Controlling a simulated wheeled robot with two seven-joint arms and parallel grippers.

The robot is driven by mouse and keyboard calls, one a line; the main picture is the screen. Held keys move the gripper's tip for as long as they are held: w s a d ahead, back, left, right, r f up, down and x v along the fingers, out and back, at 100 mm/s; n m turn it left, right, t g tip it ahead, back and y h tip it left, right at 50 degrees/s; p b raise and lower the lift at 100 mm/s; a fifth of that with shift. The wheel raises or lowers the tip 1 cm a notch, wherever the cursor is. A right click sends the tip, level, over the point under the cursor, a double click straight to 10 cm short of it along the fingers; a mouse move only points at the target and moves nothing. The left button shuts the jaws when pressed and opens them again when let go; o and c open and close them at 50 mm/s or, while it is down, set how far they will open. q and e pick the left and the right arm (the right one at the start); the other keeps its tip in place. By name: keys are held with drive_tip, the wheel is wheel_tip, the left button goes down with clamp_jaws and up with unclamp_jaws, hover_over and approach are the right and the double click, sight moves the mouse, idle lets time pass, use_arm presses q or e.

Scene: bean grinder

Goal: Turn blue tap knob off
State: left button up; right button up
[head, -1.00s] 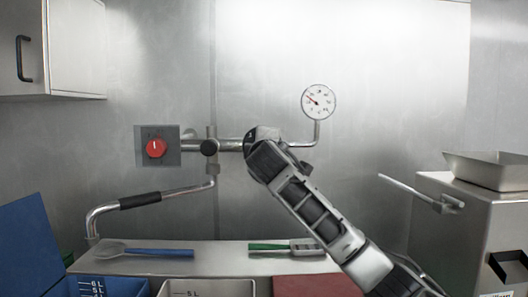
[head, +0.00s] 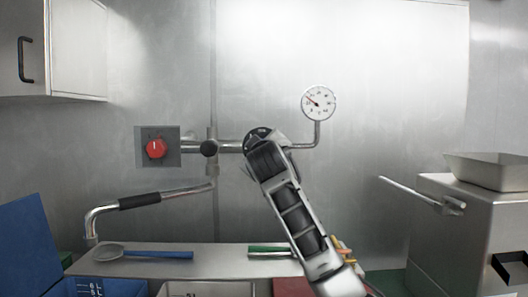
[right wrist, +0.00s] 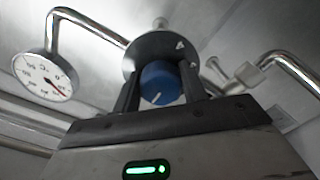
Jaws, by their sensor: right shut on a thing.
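The blue tap knob (right wrist: 160,84), with a white pointer line, sits in front of a dark round plate (right wrist: 150,48) bearing a small white triangle. My right gripper (right wrist: 161,92) has one finger on each side of the knob and is shut on it. The knob's pointer line slants toward the lower left in the right wrist view. In the head view my right gripper (head: 258,143) is at the wall pipe and hides the knob. My left gripper is not in view.
A round gauge (head: 318,103) stands on the pipe just right of the gripper. A red knob (head: 156,148) and a spout with a black sleeve (head: 139,200) are to the left. Utensils lie on the shelf (head: 222,258) below. A metal machine (head: 465,235) stands at right.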

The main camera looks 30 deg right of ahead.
drive_tip(key=shift+f, duration=0.15)
idle(0.3)
drive_tip(key=o, duration=1)
drive_tip(key=shift+a, duration=0.1)
